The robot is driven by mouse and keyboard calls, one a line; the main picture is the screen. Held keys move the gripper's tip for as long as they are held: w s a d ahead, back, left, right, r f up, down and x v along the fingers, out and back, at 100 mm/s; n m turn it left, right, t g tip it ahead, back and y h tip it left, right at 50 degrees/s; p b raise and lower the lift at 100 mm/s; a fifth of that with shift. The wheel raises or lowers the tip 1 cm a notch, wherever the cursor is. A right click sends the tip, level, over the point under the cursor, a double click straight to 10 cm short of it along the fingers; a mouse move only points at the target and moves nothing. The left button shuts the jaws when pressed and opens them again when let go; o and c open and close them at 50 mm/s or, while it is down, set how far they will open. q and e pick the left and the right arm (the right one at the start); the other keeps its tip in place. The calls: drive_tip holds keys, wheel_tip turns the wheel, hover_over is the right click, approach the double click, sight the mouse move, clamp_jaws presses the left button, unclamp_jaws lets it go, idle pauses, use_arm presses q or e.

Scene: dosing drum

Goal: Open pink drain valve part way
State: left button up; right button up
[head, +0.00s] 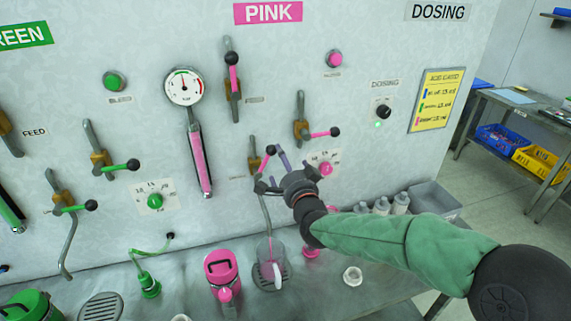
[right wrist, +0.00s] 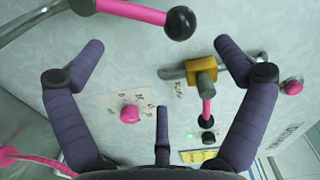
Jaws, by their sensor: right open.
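The pink drain valve, low on the pink panel, has a pink lever with a black ball knob (head: 270,150). In the head view its lower part is partly hidden by my right gripper (head: 272,170). In the right wrist view the pink lever (right wrist: 140,12) and its black knob (right wrist: 180,22) lie at the top, just beyond my spread fingertips (right wrist: 158,45). My right gripper is open and empty, close to the lever; I cannot tell whether it touches. My left gripper is not in view.
Another pink-handled valve (head: 302,128) and a pink dial (head: 326,168) are close to the right of my gripper. A clear jug (head: 268,272) stands below the drain pipe. A pink container (head: 220,268) stands beside it. Bottles (head: 400,203) stand at right.

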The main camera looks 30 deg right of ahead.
drive_tip(key=shift+b+v, duration=0.3)
drive_tip(key=shift+v, duration=2.25)
